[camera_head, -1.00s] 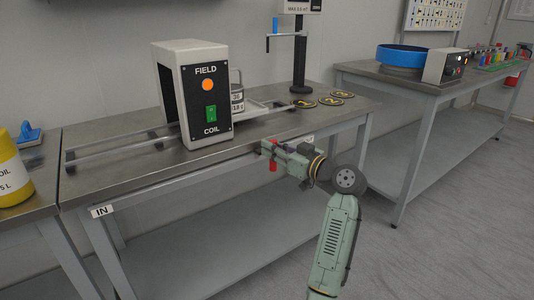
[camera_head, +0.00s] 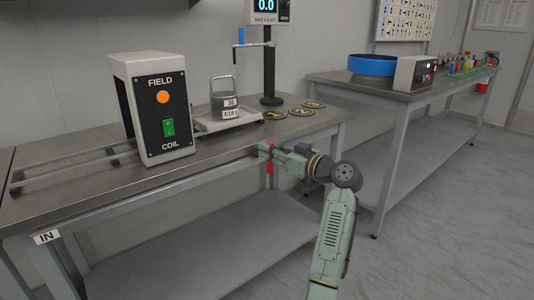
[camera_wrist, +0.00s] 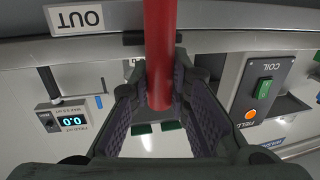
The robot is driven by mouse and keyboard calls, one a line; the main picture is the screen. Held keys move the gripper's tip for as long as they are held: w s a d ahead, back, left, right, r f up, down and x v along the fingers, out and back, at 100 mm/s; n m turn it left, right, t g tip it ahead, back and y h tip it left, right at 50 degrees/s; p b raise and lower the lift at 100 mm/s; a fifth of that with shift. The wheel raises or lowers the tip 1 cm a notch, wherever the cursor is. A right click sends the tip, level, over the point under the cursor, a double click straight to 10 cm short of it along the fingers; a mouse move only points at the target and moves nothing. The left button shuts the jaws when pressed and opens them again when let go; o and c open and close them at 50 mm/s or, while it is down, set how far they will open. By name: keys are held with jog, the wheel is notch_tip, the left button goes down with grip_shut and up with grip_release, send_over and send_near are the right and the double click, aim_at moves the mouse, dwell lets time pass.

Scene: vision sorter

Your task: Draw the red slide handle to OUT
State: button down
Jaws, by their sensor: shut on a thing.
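The red slide handle (camera_head: 270,168) hangs at the front edge of the bench, and in the wrist view it is an upright red rod (camera_wrist: 158,45). My gripper (camera_head: 264,152) is shut on it, with the rod between its two dark fingers (camera_wrist: 158,82). The white OUT label (camera_wrist: 78,18) is just left of the handle in the wrist view; I cannot see it in the head view. The IN label (camera_head: 46,237) is at the bench's far left. A tray (camera_head: 242,124) with a grey weight (camera_head: 223,101) stands clear, right of the coil box (camera_head: 150,105).
A stand (camera_head: 269,70) with a display rises behind. A second bench (camera_head: 405,93) stands at the right. The grey floor (camera_head: 440,220) in front is open.

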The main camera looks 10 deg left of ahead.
jog(key=shift+w+d, duration=0.25)
jog(key=shift+w, duration=0.05)
jog(key=shift+d+r, duration=0.1)
jog(key=c, duration=1.5)
grip_release()
jog(key=shift+w, duration=0.1)
jog(key=v, duration=1.2)
